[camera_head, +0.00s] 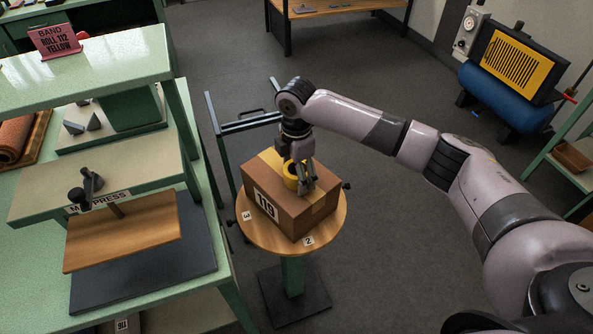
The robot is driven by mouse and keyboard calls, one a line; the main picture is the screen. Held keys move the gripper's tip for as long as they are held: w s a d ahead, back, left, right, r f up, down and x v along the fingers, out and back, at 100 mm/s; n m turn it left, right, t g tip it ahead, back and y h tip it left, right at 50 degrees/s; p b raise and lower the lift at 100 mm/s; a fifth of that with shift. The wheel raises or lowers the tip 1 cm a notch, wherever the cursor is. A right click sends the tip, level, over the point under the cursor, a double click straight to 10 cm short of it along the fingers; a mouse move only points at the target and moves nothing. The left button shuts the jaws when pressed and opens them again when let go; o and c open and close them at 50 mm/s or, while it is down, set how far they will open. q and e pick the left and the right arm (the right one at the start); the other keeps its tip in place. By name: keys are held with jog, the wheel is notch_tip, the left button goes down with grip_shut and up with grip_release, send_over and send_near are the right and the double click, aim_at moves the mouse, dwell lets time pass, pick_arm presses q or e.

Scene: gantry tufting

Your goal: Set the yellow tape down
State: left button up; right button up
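The yellow tape (290,176) is a small roll at the top of a brown cardboard box (276,213) labelled 119. My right gripper (304,185) comes down over the box from above, with its fingers closed on the right side of the roll. The fingers hide part of the roll, and I cannot tell whether its underside touches the box. A yellow strip (271,158) lies on the box top behind the roll. The box sits on a round wooden turntable (245,228) on a green post. My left gripper is not in view.
A green bench with a wooden-plated press (125,235) stands at the left. A pink sign (55,41) on its shelf reads "BAND ROLL 112 YELLOW". A dark rail frame (245,125) stands behind the turntable. Floor right of the turntable is clear below my arm.

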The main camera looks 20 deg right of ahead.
jog(key=shift+o, duration=0.2)
notch_tip(320, 180, up, 11)
jog(key=b, duration=0.2)
jog(key=shift+b, duration=0.3)
jog(key=shift+r, duration=0.7)
dwell(0.9)
